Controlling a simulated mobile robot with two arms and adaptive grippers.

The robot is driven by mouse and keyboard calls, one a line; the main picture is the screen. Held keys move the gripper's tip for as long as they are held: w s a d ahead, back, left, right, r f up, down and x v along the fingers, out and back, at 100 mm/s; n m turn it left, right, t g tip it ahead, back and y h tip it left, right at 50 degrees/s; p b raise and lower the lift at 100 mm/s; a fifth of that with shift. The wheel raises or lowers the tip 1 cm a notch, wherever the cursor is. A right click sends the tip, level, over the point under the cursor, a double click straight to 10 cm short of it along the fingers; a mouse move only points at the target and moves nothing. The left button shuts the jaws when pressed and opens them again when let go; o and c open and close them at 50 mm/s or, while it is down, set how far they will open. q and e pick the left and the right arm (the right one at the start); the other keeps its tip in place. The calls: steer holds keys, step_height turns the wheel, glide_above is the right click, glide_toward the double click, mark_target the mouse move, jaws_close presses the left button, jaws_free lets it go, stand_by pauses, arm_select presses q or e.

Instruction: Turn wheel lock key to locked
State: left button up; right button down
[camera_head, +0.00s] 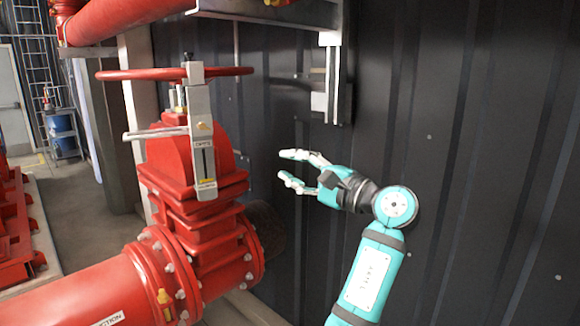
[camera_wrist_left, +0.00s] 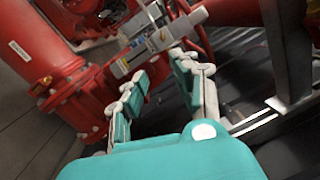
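A red valve handwheel (camera_head: 225,71) sits level on top of a red gate valve (camera_head: 170,165) in the head view. A grey metal lock bracket (camera_head: 203,160) stands upright on the valve's front, with a small brass-coloured key piece (camera_head: 204,126) on its face and a grey bar (camera_head: 155,133) reaching left. My left gripper (camera_head: 288,165) is open and empty, to the right of the bracket and apart from it, its fingers pointing left. In the left wrist view the open fingers (camera_wrist_left: 160,68) point toward the grey bracket (camera_wrist_left: 138,52). My right gripper is not in view.
A large red pipe (camera_head: 80,295) runs along the bottom left. A dark corrugated wall (camera_head: 470,150) stands behind, with a grey wall bracket (camera_head: 333,85) above my gripper. Another red pipe (camera_head: 120,18) crosses the top left. Open air lies between gripper and valve.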

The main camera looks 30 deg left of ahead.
arm_select(q)
steer(key=b, duration=0.4)
glide_toward(207, 129)
steer(key=shift+m, duration=0.4)
steer(key=a+p, duration=0.4)
steer(key=a, duration=0.1)
steer(key=a+r+p, duration=0.1)
steer(key=a+p, duration=0.1)
steer(key=a, duration=0.1)
steer(key=shift+w+a, duration=0.1)
steer(key=shift+w, duration=0.3)
steer(key=shift+w+a, duration=0.1)
steer(key=shift+a, duration=0.6)
steer(key=shift+f, duration=0.1)
steer(key=shift+c, duration=0.4)
jaws_close()
